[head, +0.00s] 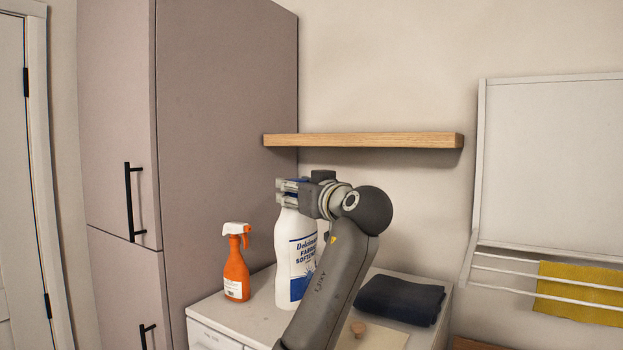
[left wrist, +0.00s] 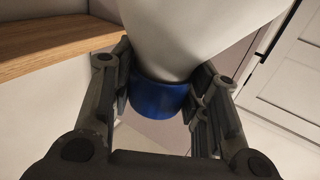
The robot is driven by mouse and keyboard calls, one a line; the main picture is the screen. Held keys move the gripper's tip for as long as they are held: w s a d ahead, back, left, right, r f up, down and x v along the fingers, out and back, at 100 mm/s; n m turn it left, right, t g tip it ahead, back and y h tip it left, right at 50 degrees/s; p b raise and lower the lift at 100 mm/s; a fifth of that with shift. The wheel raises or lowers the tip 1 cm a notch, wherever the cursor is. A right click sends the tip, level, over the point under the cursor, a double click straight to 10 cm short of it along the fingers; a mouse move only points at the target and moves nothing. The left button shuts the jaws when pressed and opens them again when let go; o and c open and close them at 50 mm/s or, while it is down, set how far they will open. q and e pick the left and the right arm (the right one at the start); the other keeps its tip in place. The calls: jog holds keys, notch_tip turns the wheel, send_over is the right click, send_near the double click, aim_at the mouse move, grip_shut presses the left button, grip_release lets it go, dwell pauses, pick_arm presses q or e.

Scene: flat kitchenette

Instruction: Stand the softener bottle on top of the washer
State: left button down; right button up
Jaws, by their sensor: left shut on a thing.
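The softener bottle (head: 297,262) is white with a blue and white label and stands upright over the washer (head: 232,314) top, between the spray bottle and the dark folded cloth. I cannot tell whether its base touches the top; my arm hides part of its right side. My left gripper (head: 289,192) is shut on the bottle's upper end. In the left wrist view the blue cap (left wrist: 160,97) and white body (left wrist: 195,35) show between its fingers (left wrist: 160,85). My right gripper is not in view.
An orange spray bottle (head: 236,270) stands to the left on the washer. A dark folded cloth (head: 401,299) and a beige flat piece with a small wooden knob (head: 359,328) lie to the right. A wooden shelf (head: 365,140) is above; a tall cabinet (head: 225,130) borders the left.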

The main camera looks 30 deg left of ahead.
pick_arm(q)
jog(key=w+a+f+p, duration=0.2)
jog(key=a+f+p, duration=0.4)
jog(key=f, duration=0.3)
jog(key=shift+w+a+f, duration=0.3)
jog(key=shift+a, duration=0.15)
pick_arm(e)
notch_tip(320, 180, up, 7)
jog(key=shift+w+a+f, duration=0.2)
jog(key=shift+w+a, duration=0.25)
pick_arm(q)
jog(key=c, duration=1.2)
grip_release()
jog(key=shift+f, duration=0.25)
jog(key=shift+c, duration=0.2)
jog(key=o, duration=0.4)
jog(key=shift+s+d+r, duration=0.1)
jog(key=shift+o, duration=0.2)
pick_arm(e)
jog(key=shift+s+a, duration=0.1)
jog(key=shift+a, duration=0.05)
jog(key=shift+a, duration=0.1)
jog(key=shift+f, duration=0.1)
